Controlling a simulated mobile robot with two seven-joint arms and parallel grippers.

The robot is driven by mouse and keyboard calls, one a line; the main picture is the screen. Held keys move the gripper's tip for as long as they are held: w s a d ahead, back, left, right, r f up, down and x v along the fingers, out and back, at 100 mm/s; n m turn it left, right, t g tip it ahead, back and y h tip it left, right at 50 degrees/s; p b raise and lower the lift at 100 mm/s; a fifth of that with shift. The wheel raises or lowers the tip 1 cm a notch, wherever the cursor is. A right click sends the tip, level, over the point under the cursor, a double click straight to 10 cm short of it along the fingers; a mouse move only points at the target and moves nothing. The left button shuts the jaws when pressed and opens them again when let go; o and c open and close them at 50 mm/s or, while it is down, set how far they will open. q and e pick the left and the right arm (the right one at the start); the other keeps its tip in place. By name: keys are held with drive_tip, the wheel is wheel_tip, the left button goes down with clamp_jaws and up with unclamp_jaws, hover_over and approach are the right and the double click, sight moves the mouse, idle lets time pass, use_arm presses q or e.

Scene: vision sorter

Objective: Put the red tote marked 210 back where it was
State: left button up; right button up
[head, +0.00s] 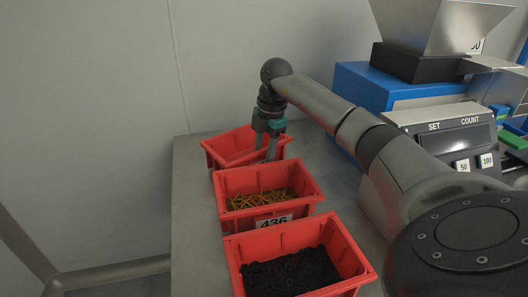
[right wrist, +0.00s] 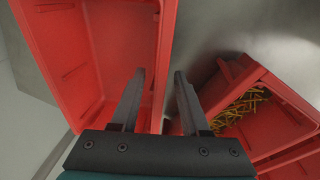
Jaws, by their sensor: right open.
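Three red totes stand in a row on the grey table. The back tote (head: 228,143) looks empty, and no number on it can be read; it also fills the left of the right wrist view (right wrist: 50,60). The middle tote (head: 303,212) is marked 436 and holds brass-coloured pieces. The front tote (head: 236,268) holds black rings; its label is out of sight. No 210 can be read. My right gripper (head: 267,152) points down at the back tote's near right side, its open fingers on either side of the tote's wall (right wrist: 160,70). My left gripper is out of view.
A counting machine with a SET/COUNT panel (head: 462,138) and a blue box with a metal hopper (head: 440,28) stand to the right. A plain wall is behind the totes. A narrow strip of bare table (head: 191,205) lies left of them.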

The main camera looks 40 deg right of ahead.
drive_tip(key=shift+r, duration=0.5)
use_arm(q)
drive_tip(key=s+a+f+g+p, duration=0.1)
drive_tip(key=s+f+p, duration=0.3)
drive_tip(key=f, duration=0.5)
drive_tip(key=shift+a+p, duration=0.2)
drive_tip(key=shift+p, duration=0.2)
use_arm(e)
wheel_tip(320, 180, up, 11)
drive_tip(key=s, duration=0.1)
drive_tip(key=shift+s+d, duration=0.2)
drive_tip(key=shift+d, duration=0.2)
drive_tip(key=shift+r, duration=0.1)
